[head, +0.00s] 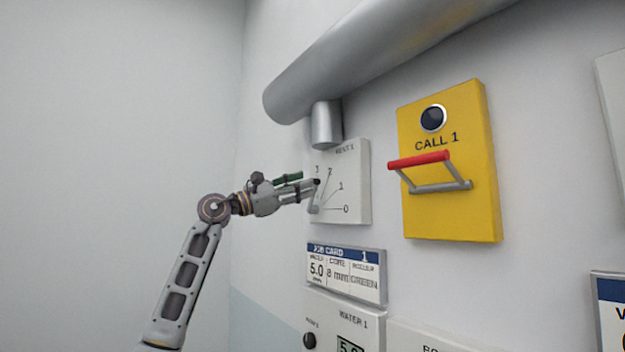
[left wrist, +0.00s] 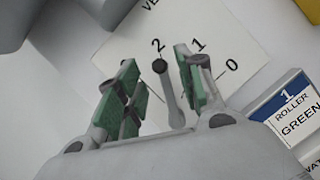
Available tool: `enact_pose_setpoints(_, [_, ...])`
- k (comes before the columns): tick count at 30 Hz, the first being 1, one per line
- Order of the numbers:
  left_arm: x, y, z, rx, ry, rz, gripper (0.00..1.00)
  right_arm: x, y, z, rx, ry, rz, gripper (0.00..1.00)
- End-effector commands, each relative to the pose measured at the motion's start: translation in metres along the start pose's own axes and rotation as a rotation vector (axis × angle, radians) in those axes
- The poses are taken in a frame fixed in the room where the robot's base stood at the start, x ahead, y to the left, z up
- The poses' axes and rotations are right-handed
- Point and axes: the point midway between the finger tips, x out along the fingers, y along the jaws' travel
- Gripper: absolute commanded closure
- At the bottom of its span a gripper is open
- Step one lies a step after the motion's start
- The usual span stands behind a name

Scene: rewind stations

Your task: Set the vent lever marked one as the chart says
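The white VENT 1 panel (head: 354,205) is on the wall, with marks 0, 1, 2 and 3 fanned around a pivot. Its grey lever (left wrist: 172,97) has a dark round knob (left wrist: 160,66), which sits just below the 2 in the left wrist view. My left gripper (left wrist: 158,88) is open, its green-padded fingers on either side of the lever. A gap shows between the lever and the left finger; the right finger is closer to it. In the head view my left gripper (head: 312,185) reaches the panel and partly hides the lever. My right gripper is out of view.
A grey pipe (head: 370,60) runs above the panel, with a short stub down to it. A job card (head: 345,272) reading 5.0, 8 mm, GREEN is below. A yellow CALL 1 box (head: 450,215) with a red-handled bar is right. A blue-headed sign (head: 610,290) is cut off far right.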

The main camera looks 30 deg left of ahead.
Motion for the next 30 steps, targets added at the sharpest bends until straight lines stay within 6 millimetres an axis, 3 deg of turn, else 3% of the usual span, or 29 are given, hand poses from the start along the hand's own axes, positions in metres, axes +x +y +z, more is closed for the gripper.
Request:
enact_pose_setpoints(10, [0.035,0.000,0.001,0.000,0.000,-0.001,0.62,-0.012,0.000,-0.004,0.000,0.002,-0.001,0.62])
enact_pose_setpoints(24, [0.042,-0.001,0.000,0.001,0.001,-0.001,0.62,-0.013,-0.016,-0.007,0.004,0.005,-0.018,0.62])
enact_pose_setpoints(30, [0.042,-0.001,0.000,0.001,0.001,-0.001,0.87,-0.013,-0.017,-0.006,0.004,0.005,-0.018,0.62])
